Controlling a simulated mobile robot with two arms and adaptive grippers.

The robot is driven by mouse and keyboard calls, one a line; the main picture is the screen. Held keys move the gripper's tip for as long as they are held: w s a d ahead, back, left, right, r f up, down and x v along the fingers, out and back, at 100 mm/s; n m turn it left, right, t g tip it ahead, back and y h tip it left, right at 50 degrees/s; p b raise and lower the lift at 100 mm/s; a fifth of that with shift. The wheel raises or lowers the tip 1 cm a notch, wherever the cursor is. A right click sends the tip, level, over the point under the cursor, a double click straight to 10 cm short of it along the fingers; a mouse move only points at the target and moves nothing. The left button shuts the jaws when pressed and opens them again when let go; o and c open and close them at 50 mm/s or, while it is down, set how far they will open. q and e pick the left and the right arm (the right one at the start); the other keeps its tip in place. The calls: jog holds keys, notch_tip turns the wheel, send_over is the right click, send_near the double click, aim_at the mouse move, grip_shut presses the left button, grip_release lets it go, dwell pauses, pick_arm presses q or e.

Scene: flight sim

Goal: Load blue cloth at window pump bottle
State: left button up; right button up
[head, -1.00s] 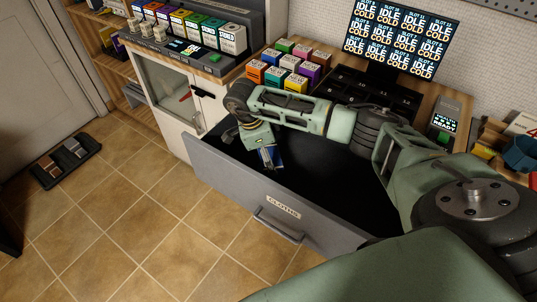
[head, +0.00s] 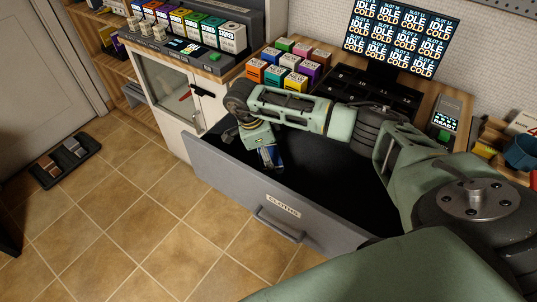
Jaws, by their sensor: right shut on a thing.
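An open drawer labelled CLOTHS (head: 230,182) shows its grey front, with a handle at the lower right and a dark inside. My right arm reaches across from the right, and its right gripper (head: 268,160) points down into the left end of the drawer. It is shut on a blue cloth (head: 270,157), of which a small blue and whitish part shows at the fingers. Most of the cloth is hidden by the gripper. My left gripper is not in view. I cannot make out the window pump bottle.
Colored boxes (head: 289,66) stand on the counter behind the drawer, beside a dark slotted tray (head: 372,92). A screen (head: 403,37) reads IDLE COLD. A small READY device (head: 445,122) stands at right.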

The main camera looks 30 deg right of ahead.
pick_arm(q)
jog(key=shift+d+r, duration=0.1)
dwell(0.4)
pick_arm(e)
jog(key=shift+r+p, duration=0.8)
jog(key=shift+r, duration=0.15)
jog(key=shift+r+p, duration=1.6)
jog(key=shift+r, duration=0.75)
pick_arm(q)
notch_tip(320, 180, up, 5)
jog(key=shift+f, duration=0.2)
pick_arm(e)
jog(key=shift+r, duration=0.15)
